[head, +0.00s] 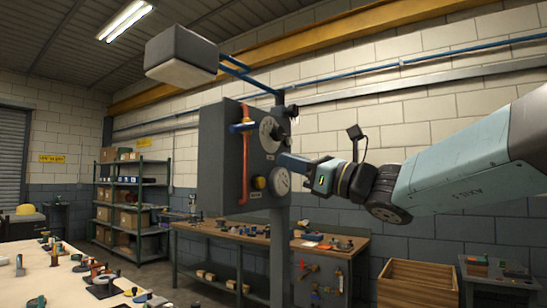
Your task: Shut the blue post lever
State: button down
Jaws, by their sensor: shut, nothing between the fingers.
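A dark grey box (212,165) is mounted on a post (279,240). A short blue lever (240,128) sticks out to the left near the top of its front edge, beside a long orange vertical bar (246,170).
A grey lamp-like block (181,55) hangs on blue arms above the box. A workbench (245,236) with small items stands below. A wooden crate (417,285) is at lower right. A cluttered pale table (65,285) is at lower left. Shelves (130,205) stand behind.

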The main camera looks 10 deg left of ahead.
jog(key=shift+v, duration=0.9)
